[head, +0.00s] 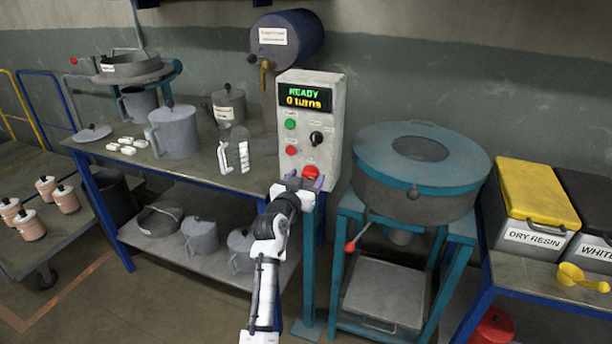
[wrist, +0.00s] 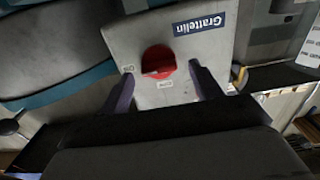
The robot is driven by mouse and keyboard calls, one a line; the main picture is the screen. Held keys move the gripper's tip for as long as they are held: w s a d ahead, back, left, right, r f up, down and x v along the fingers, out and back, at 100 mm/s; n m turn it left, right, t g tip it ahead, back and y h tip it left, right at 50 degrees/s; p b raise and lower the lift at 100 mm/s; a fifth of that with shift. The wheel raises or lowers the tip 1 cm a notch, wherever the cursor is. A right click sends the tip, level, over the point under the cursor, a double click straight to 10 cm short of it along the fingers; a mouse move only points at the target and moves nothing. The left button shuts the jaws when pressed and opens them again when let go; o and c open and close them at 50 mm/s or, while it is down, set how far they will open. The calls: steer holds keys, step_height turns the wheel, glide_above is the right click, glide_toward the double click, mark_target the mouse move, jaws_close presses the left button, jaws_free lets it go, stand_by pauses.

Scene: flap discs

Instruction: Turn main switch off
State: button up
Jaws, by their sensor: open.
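The control box (head: 331,120) is a pale grey upright box on a stand, with a lit display (head: 305,97) reading READY and a second line of yellow text. Its red main switch (head: 310,172) is low on the front face. My gripper (head: 304,184) is at the lower front of the box. In the wrist view my open gripper (wrist: 158,85) has one finger on each side of the switch, apart from it. Contact with the panel cannot be told.
A green button (head: 291,124), a red button (head: 291,150) and a black knob (head: 316,138) sit above the switch. A round teal-topped machine (head: 420,170) stands close right. A bench (head: 200,182) with pots and a clear jug (head: 233,150) is left.

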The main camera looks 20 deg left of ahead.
steer(key=shift+w, duration=0.25)
steer(key=c, duration=1)
